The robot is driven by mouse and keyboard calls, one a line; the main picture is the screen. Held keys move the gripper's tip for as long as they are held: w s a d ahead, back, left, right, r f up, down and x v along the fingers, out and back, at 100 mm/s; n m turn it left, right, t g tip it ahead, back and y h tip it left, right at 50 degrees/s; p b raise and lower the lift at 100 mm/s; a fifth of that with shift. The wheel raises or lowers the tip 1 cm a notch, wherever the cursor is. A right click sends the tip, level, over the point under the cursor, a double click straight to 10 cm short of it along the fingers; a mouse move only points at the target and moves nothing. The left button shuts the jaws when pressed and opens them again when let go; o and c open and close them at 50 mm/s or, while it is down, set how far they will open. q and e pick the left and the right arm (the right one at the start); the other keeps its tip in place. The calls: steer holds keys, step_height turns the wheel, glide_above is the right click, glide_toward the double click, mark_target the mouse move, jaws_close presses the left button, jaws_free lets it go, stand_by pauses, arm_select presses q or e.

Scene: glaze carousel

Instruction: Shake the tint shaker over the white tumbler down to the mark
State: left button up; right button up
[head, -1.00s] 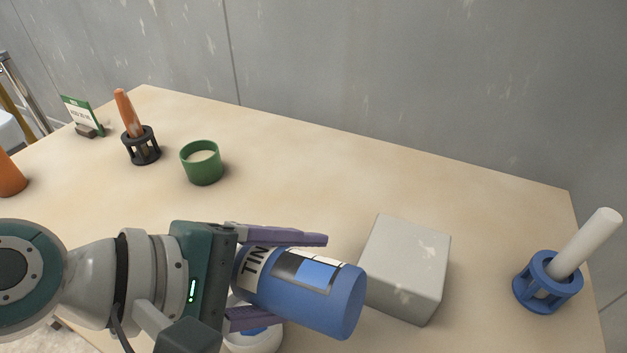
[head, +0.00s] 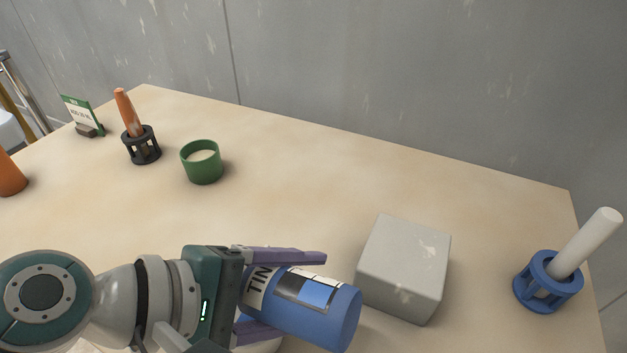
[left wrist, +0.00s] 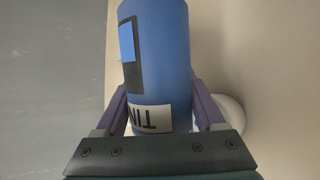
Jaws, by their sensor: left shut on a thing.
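The tint shaker (head: 335,318) is a blue cylinder with a label reading "TIN" and a window panel. My left gripper (head: 300,292) is shut on it, with purple fingers on either side. In the head view the shaker lies tilted, its plain blue end pointing right and slightly down. A white round thing, which looks like the white tumbler (head: 262,346), is mostly hidden below the gripper and shaker; its edge also shows beside a finger in the left wrist view (left wrist: 232,112). Its mark and contents cannot be seen. My right gripper is not in view.
A grey block (head: 405,268) stands just right of the shaker. A blue holder (head: 547,290) with a white rod is at far right. A green cup (head: 201,165), a black holder (head: 141,148) with an orange stick, and a sign (head: 82,114) stand behind. The back middle is clear.

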arm_select(q)
step_height(320, 180, up, 2)
steer(key=shift+r, duration=0.2)
step_height(320, 180, down, 2)
steer(key=shift+f, duration=0.2)
stand_by(0.5)
steer(key=shift+f, duration=0.1)
stand_by(0.5)
steer(key=shift+r, duration=0.2)
